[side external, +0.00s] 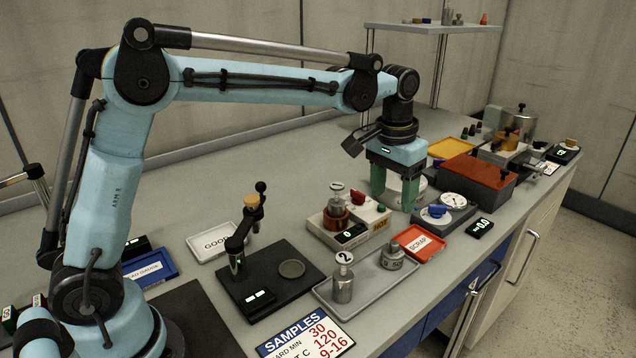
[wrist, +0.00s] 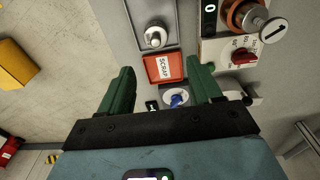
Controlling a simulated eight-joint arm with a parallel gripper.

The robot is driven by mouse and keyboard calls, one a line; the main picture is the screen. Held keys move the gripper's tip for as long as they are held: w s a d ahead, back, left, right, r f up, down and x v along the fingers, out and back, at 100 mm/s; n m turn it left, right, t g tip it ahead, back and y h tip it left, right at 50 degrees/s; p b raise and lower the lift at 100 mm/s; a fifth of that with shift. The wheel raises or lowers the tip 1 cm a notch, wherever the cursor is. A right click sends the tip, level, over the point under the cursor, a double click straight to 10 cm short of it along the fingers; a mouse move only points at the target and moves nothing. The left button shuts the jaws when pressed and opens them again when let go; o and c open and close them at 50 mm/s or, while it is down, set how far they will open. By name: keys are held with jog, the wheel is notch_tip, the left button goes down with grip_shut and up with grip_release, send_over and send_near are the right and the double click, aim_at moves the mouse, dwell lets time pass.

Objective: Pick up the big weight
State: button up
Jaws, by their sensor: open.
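A metal weight with a knob on top (side external: 393,255) stands upright at the far end of a grey tray (side external: 372,291). Its label seems to start with "50". I take it as the big weight; no larger one is clear. In the wrist view the weight (wrist: 155,37) is near the top, beyond the fingertips. My gripper (side external: 393,203) has two green fingers spread apart with nothing between them. It points down, above the bench and behind the weight in the side view. In the wrist view my gripper (wrist: 163,75) frames the red scrap tray, and the weight is untouched.
A hot plate unit (side external: 327,232) holding a bottle marked 1 (side external: 337,200) stands close behind. A blue-knobbed device (side external: 437,212) is near my gripper.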

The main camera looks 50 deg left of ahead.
aim_at(395, 242)
jog(key=w+f, duration=0.1)
jog(key=w+d+f+g, duration=0.1)
jog(key=shift+w+d+f, duration=0.15)
jog(key=shift+d+f, duration=0.05)
jog(key=shift+f, duration=0.2)
notch_tip(395, 242, down, 6)
jog(key=shift+f, duration=0.2)
jog(key=shift+s+a+f, duration=0.1)
jog(key=shift+s+f, duration=0.1)
jog(key=shift+f, duration=1.2)
jog(key=shift+s+a+f, duration=0.1)
jog(key=shift+s+f, duration=0.1)
jog(key=shift+f, duration=1.15)
grip_shut()
jog(key=shift+r, duration=0.15)
